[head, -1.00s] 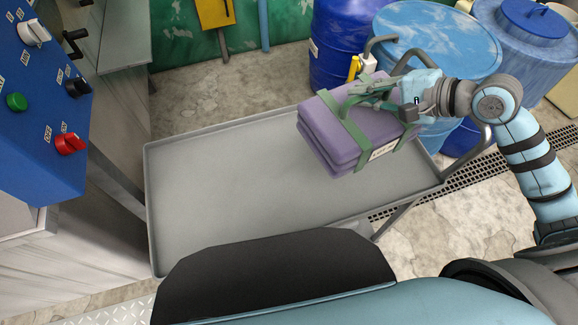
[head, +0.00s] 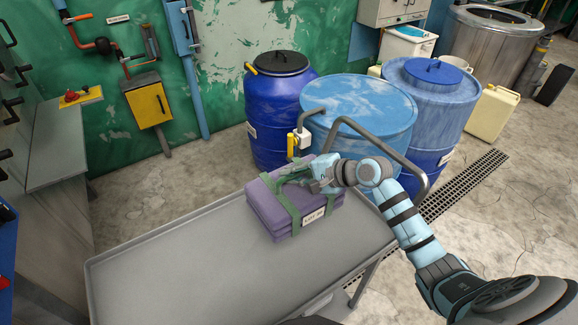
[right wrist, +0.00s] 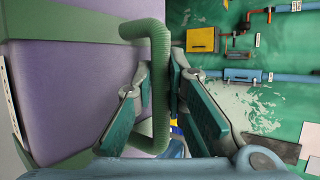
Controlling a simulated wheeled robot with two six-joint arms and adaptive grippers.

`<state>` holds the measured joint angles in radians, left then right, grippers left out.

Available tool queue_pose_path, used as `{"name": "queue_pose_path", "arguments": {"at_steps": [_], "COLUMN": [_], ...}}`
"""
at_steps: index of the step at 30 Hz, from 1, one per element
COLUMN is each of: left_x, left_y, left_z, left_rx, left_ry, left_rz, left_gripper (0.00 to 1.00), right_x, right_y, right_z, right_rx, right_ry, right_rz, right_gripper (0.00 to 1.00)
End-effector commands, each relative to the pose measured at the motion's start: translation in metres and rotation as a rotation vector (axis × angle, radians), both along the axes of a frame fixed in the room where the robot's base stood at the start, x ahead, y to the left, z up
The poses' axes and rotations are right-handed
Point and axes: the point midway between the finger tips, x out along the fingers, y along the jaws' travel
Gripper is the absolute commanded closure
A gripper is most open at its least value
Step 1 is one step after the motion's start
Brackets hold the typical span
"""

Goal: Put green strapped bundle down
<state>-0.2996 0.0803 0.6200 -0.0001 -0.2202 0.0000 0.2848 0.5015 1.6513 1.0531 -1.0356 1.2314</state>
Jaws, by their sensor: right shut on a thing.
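The bundle (head: 268,208) is a purple folded stack with green straps and a white label on its near side. In the head view it is over the far right end of the grey cart tray (head: 185,262); I cannot tell whether it touches the tray. My right gripper (head: 296,176) is at the top right of the bundle. In the right wrist view its fingers (right wrist: 158,112) are shut around the green strap handle (right wrist: 160,80), with the purple cloth (right wrist: 90,95) close on the left. My left gripper is not in view.
The left part of the tray is bare. A dark blue drum (head: 277,120), a light blue drum (head: 358,115) and another blue drum (head: 432,105) stand behind the cart. The cart's bent handle (head: 385,150) rises beside my right arm. A floor grate (head: 465,185) lies at right.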

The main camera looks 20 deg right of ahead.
Motion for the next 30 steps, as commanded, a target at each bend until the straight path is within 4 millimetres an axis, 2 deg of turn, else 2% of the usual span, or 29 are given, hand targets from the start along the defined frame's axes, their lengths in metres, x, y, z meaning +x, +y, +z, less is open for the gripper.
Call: {"name": "queue_pose_path", "arguments": {"at_steps": [1,3,6,11,15,18,24,25,27,29,30], "left_x": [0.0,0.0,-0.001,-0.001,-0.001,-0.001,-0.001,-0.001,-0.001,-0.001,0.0], "left_y": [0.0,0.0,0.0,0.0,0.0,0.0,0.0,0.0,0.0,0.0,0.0], "left_z": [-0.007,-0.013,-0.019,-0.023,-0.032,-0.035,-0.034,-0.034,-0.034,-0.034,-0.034], "left_rx": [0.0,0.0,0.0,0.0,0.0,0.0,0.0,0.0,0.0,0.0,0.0], "left_ry": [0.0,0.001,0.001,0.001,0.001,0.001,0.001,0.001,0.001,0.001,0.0], "left_rz": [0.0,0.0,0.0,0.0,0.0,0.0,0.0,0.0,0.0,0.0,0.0], "left_gripper": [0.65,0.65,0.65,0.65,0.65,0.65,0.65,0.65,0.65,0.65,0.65], "right_x": [0.0,0.0,0.001,0.001,0.001,0.001,0.001,0.0,0.0,0.0,0.0], "right_y": [0.001,0.0,0.001,0.0,0.0,0.0,0.0,0.0,0.0,0.0,0.0], "right_z": [-0.019,-0.041,-0.064,-0.082,-0.108,-0.119,-0.12,-0.122,-0.122,-0.121,-0.121], "right_rx": [0.004,0.002,0.003,0.001,0.002,0.001,-0.001,-0.001,-0.001,-0.001,-0.001], "right_ry": [0.0,-0.001,-0.003,-0.005,-0.003,-0.006,-0.006,-0.001,-0.001,-0.001,-0.001], "right_rz": [-0.002,-0.001,-0.001,-0.001,-0.001,-0.002,0.0,-0.001,-0.001,-0.001,-0.001], "right_gripper": [1.0,1.0,1.0,1.0,1.0,1.0,1.0,0.86,0.75,0.68,0.68]}}
